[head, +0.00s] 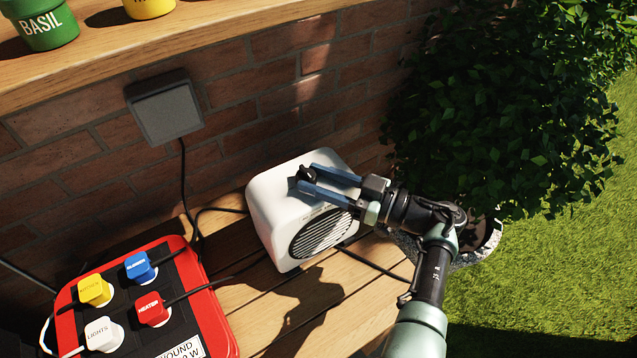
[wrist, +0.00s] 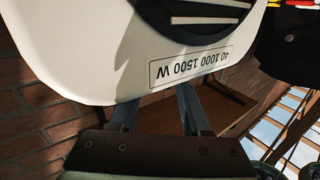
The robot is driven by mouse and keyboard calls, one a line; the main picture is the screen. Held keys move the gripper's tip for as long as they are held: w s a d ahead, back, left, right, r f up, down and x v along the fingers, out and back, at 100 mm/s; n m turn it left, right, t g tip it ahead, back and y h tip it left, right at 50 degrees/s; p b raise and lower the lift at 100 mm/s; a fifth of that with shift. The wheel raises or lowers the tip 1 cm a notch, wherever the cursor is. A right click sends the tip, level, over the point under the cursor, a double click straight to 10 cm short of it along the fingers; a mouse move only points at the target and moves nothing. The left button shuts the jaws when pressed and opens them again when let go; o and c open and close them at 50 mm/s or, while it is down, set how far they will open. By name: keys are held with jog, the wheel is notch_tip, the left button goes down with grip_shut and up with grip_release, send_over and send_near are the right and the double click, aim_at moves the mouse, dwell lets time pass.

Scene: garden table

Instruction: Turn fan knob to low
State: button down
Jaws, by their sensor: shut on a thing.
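The white fan (head: 275,225) stands on the wooden table in the head view, a rounded box with a dark round grille on its front. Its small black knob (head: 303,174) sits on the top face. My gripper (head: 308,180) reaches in from the right, its two blue fingers shut on the knob from both sides. The fingers partly cover the knob, and its pointer setting cannot be read. In the wrist view the fan (wrist: 110,65) fills the upper part, with an upside-down label (wrist: 190,67) reading "40 1000 1500 W". The knob is hidden there.
A red power strip (head: 213,318) with yellow, blue, red and white plugs lies at the lower left. Cables run across the table (head: 250,300). A grey wall box (head: 165,108) hangs on the brick wall. A leafy bush (head: 490,110) stands at the right.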

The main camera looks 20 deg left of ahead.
dwell(0.3)
jog(key=shift+c, duration=1.8)
grip_release()
jog(key=shift+d, duration=0.15)
jog(key=s+d+b, duration=0.1)
jog(key=d+b, duration=0.2)
jog(key=d, duration=0.9)
jog(key=shift+d, duration=0.35)
